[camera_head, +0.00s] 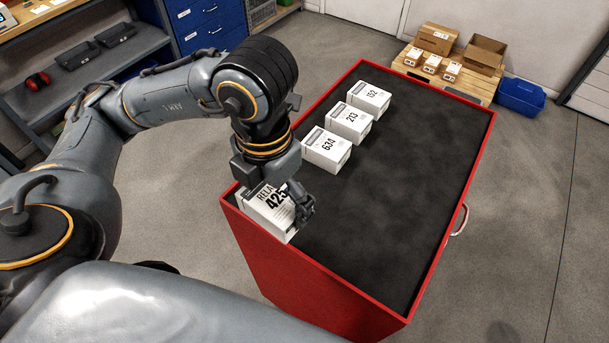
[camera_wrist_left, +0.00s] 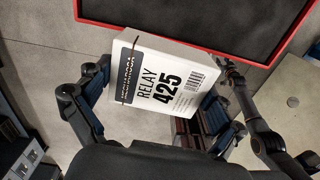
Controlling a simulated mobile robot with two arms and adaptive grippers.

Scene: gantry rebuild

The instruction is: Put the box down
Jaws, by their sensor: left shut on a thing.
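A white box marked RELAY 425 (camera_head: 266,214) is between the fingers of my left gripper (camera_head: 285,202), which is shut on it. In the left wrist view the box (camera_wrist_left: 165,82) shows its label, with fingers on both sides. In the head view the box appears at the near left corner of the red cart (camera_head: 330,310) with the black top (camera_head: 400,190). In the wrist view floor shows beside the box and the cart's red rim lies beyond it. I cannot tell whether its underside touches anything. My right gripper is not in view.
White boxes marked 634 (camera_head: 327,150), 213 (camera_head: 348,122) and 152 (camera_head: 370,98) stand in a row along the cart's left side. The middle and right of the top are clear. A pallet (camera_head: 480,85) with cartons and a blue bin (camera_head: 521,97) are behind.

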